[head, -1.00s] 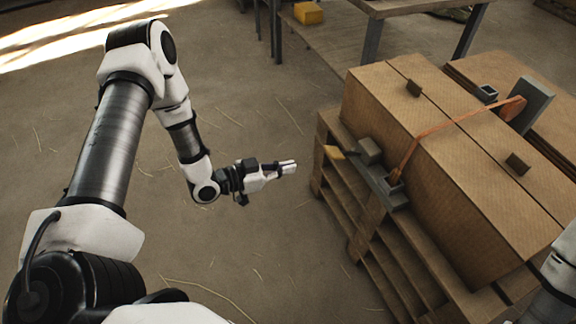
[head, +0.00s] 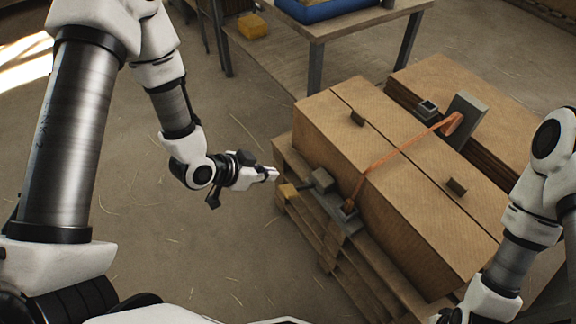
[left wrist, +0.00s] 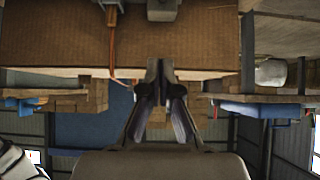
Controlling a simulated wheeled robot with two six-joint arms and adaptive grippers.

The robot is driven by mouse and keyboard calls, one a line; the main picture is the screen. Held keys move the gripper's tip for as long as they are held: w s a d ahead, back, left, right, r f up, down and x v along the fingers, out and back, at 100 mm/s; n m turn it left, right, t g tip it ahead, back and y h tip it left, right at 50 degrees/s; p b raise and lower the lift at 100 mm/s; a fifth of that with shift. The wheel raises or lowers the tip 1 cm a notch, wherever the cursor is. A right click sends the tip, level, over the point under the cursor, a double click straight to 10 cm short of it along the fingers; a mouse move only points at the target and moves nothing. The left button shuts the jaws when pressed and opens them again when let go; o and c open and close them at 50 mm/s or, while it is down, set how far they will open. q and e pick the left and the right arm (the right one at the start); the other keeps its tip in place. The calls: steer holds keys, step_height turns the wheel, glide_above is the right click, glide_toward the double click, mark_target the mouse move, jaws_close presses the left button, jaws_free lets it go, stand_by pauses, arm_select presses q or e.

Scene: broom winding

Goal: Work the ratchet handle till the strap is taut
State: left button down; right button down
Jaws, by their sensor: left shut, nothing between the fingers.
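The orange strap (head: 405,150) runs from a grey fitting near the ratchet, over the cardboard box (head: 400,185), to a grey upright plate (head: 464,120). It also shows in the left wrist view (left wrist: 111,42). My left gripper (head: 273,174) is shut and empty, close above and left of the handle; I cannot tell if they touch. Its fingers also show shut in the left wrist view (left wrist: 158,88). My right gripper is out of frame.
The wooden pallet (head: 335,240) stands under the box. Flat cardboard (head: 520,120) is stacked behind it. The floor left of the pallet is clear.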

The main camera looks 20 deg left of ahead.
arm_select(q)
glide_above(287, 191)
steer(key=w+d, duration=0.1)
step_height(287, 191, down, 7)
steer(key=shift+w+r+b, duration=0.1)
steer(key=shift+w+b, duration=0.05)
steer(key=shift+b, duration=0.15)
steer(key=f, duration=0.2)
steer(key=s+f, duration=0.1)
steer(key=shift+a+f, duration=0.2)
steer(key=shift+a, duration=0.2)
steer(key=shift+s+a+f, duration=0.1)
steer(key=shift+f, duration=0.15)
